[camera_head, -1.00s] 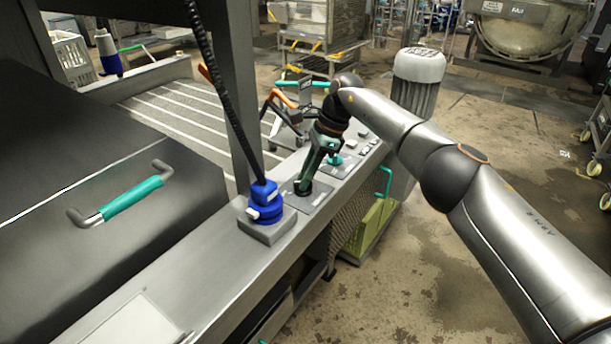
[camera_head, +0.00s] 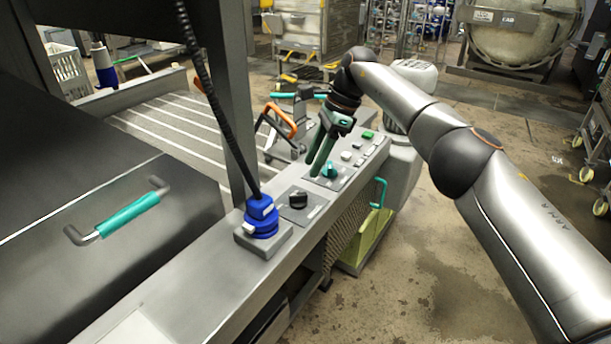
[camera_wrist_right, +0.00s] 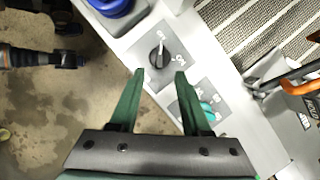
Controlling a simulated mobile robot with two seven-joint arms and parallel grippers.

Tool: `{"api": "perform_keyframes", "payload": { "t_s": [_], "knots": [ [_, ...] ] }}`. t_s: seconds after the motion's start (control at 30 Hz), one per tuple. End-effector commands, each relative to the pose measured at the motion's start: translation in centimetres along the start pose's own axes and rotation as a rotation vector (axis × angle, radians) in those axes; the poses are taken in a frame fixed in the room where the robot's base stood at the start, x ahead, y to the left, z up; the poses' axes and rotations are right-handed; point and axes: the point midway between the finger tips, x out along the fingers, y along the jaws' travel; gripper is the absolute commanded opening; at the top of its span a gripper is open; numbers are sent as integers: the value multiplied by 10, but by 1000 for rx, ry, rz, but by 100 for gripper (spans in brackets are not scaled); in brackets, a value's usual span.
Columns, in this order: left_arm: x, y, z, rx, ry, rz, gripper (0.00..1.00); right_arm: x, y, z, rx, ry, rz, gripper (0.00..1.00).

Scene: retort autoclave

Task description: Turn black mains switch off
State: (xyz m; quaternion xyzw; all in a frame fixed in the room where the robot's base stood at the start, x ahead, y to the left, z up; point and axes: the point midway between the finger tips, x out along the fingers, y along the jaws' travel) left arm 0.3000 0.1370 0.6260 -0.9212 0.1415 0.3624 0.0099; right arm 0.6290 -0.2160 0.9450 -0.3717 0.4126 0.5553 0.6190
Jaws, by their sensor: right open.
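The black mains switch (camera_head: 298,199) is a round knob on a grey plate on the machine's console, between a blue plug and a teal knob (camera_head: 329,169).
The blue plug (camera_head: 262,215) with its black coiled cable stands left of the switch. An orange-handled tool (camera_head: 280,122) is behind the console. Several small buttons (camera_head: 352,152) lie farther along. A grey post (camera_head: 230,100) rises behind the plug.

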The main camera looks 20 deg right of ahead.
Motion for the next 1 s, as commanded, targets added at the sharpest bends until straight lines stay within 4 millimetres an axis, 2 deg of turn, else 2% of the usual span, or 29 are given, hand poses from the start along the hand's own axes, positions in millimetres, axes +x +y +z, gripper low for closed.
{"api": "perform_keyframes", "payload": {
  "t_s": [0.03, 0.13, 0.3, 0.87, 1.0],
  "knots": [
    [-3, 1, -4, 0, -1, 1, 52, -14, 0, 1, 2, 0, -2, 48],
    [-6, 2, -6, 0, -4, 3, 52, -29, 0, 2, 1, 1, -1, 48],
    [-5, 3, -7, 0, -8, 5, 52, -41, 0, 0, 1, 1, 0, 48],
    [-4, 6, -13, -1, 11, 10, 52, -41, 0, 0, 2, 1, 2, 48],
    [-2, 6, -21, -4, 44, 14, 52, -36, 2, -4, 16, -3, 15, 48]
  ]
}}
